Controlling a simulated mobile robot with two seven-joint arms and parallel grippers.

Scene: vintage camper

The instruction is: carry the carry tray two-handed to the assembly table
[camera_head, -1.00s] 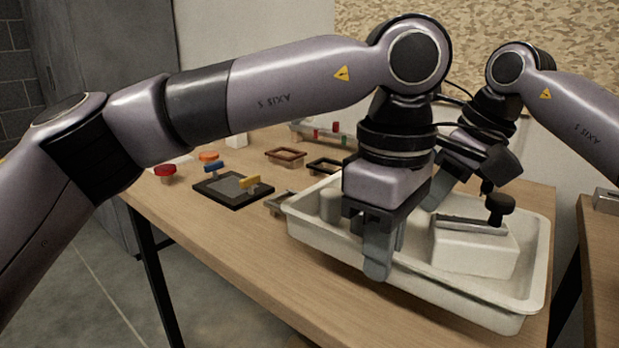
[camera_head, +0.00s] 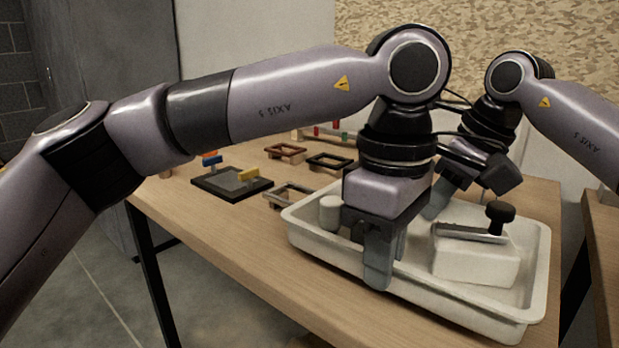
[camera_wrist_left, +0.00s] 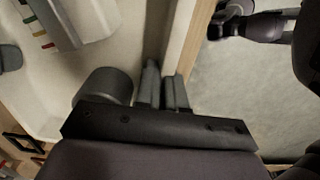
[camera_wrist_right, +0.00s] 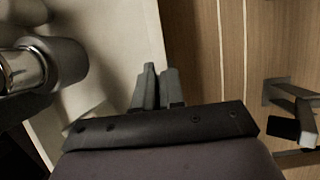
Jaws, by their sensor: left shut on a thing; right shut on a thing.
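The white carry tray (camera_head: 460,318) is at the right end of the wooden table (camera_head: 240,228) in the head view. It holds a white box with a black knob (camera_head: 475,258) and a pale cylinder (camera_head: 330,212). My left gripper (camera_head: 378,280) is shut on the tray's near wall; its fingers straddle the rim, which also shows in the left wrist view (camera_wrist_left: 186,45). I cannot tell whether the tray touches the table.
Left on the table are a dark square board (camera_head: 232,184) with coloured pieces, a brown frame (camera_head: 285,153), a dark frame (camera_head: 330,162) and a grey frame (camera_head: 288,196). A second wooden surface (camera_head: 602,240) stands at the right, beyond a gap. A grey cabinet (camera_head: 105,80) is at the back left.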

